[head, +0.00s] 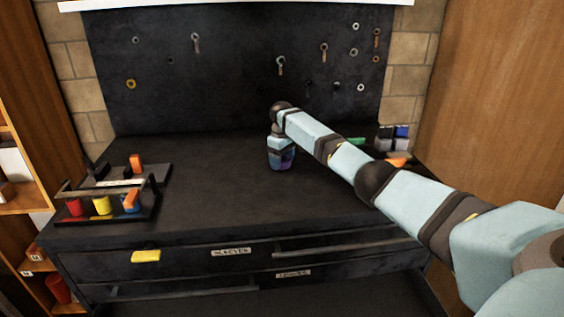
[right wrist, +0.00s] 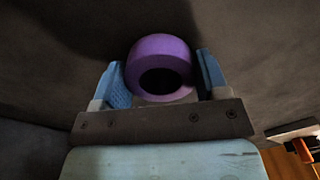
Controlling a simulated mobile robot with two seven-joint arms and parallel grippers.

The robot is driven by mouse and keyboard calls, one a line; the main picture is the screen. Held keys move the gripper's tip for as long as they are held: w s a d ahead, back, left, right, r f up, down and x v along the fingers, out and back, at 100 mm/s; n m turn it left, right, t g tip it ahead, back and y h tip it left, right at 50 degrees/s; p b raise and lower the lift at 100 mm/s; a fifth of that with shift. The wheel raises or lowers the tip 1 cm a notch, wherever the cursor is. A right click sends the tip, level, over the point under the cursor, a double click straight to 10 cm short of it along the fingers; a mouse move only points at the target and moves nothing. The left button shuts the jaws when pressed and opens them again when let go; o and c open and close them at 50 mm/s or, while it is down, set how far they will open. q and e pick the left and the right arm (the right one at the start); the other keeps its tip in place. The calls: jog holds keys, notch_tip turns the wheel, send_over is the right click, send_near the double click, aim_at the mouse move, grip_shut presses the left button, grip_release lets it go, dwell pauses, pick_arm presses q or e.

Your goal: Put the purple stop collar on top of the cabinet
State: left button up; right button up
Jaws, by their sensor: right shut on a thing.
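The purple stop collar (right wrist: 162,68) shows in the right wrist view as a thick ring with a dark hole. It sits between the two blue fingers of my right gripper (right wrist: 162,85), which is shut on it. In the head view my right gripper (head: 281,160) points down at the middle of the black cabinet top (head: 225,195), with a bit of purple at its tip. Whether the collar touches the top or hangs just above it, I cannot tell. My left gripper is not in view.
A black rack with red, yellow and orange pieces (head: 103,205) stands at the left of the top. Small coloured blocks (head: 400,132) lie at the back right. A dark pegboard (head: 230,60) with hanging rings rises behind. The top's front middle is clear.

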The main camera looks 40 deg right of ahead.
aim_at(282, 158)
jog(key=shift+f, duration=0.15)
jog(key=shift+f, duration=0.15)
jog(key=o, duration=0.9)
jog(key=shift+o, duration=0.2)
notch_tip(282, 158, up, 12)
jog(key=p, duration=0.1)
jog(key=shift+r, duration=0.2)
